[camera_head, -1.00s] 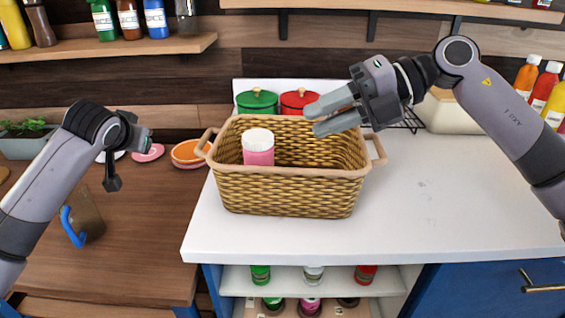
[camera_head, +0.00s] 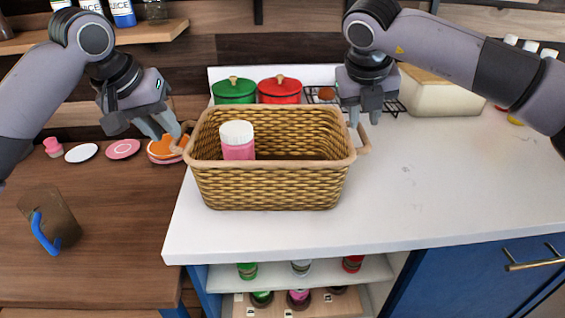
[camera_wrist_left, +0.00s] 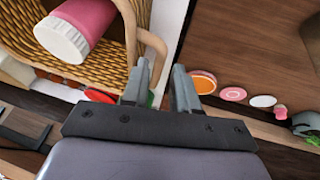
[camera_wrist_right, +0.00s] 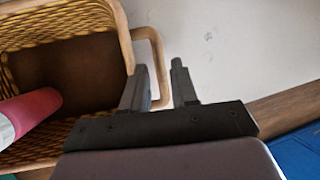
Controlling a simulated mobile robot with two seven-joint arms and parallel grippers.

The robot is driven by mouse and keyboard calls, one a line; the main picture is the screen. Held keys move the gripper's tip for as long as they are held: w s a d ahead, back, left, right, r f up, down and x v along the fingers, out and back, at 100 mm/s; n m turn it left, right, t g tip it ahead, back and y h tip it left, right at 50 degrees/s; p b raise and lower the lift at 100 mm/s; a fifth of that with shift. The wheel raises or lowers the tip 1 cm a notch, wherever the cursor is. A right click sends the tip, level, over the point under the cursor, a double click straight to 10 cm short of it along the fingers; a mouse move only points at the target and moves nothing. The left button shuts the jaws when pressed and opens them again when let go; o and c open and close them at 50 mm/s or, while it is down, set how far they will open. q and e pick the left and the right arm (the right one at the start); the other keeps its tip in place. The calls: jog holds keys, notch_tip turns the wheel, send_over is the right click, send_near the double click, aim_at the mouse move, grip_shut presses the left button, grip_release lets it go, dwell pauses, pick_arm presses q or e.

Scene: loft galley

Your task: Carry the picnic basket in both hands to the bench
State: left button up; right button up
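The woven picnic basket (camera_head: 268,187) stands upright on the white counter, with a pink jar with a white lid (camera_head: 238,140) inside it. My left gripper (camera_head: 168,128) is open at the basket's left handle (camera_head: 181,143); in the left wrist view, that handle (camera_wrist_left: 157,48) reaches between the fingers (camera_wrist_left: 160,88). My right gripper (camera_head: 364,118) is open, pointing down at the right handle (camera_head: 363,138). In the right wrist view, that handle (camera_wrist_right: 157,62) lies between the spread fingers (camera_wrist_right: 160,82). Neither gripper is closed on a handle. I cannot tell which surface is the bench.
A green pot (camera_head: 234,90) and a red pot (camera_head: 280,89) stand behind the basket, with a wire rack (camera_head: 393,107) and cream bin (camera_head: 440,97) to their right. The white counter (camera_head: 450,190) is clear at right. The lower wooden surface (camera_head: 110,230) holds a blue-handled jug (camera_head: 58,220) and plates.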

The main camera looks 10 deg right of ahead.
aim_at(361, 129)
pick_arm(q)
jog(key=shift+f, duration=0.1)
pick_arm(e)
jog(key=shift+a+f, duration=0.1)
jog(key=shift+f, duration=0.1)
